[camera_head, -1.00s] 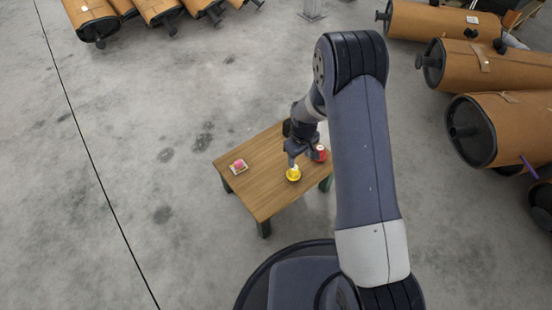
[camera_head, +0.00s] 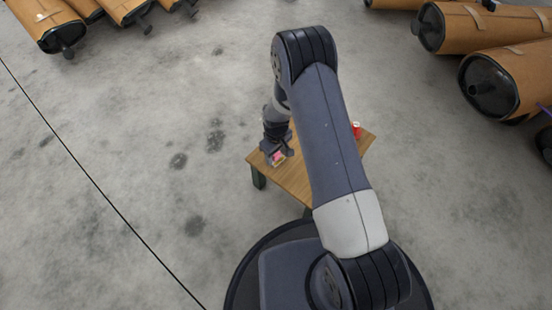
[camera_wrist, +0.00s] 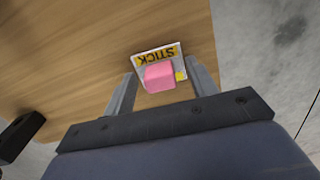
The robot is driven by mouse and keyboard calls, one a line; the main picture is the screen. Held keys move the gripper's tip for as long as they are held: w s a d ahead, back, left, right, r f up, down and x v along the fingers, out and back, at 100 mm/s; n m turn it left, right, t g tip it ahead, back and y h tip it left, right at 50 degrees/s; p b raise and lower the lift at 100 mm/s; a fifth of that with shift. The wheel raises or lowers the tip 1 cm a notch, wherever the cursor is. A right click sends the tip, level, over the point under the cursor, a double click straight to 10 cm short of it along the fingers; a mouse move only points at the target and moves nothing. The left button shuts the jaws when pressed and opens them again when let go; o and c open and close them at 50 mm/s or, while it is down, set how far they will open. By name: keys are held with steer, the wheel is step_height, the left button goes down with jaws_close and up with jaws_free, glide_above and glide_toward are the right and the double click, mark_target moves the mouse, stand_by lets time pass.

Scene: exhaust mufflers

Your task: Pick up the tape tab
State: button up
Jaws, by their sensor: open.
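A small pink block (camera_wrist: 158,77) with a yellow bit beside it lies on a white and yellow card marked "STICK" (camera_wrist: 153,54) on the wooden table. I take this pink and card item as the tape tab. It also shows in the head view as a pink spot (camera_head: 278,157) at the table's left end. My gripper (camera_wrist: 162,72) is open, with one finger on each side of the pink block in the wrist view. Whether the fingers touch the item or are still above it, I cannot tell. In the head view my gripper (camera_head: 275,152) partly covers the item.
The wooden table (camera_head: 293,181) is partly hidden by my arm. A red object (camera_head: 357,130) stands near its right end. Large brown mufflers (camera_head: 510,75) lie at the right, and others (camera_head: 45,22) at the top left. The grey floor on the left is clear.

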steer(key=shift+c, duration=0.5)
steer(key=c, duration=0.9)
steer(key=shift+r, duration=0.15)
steer(key=shift+c, duration=0.2)
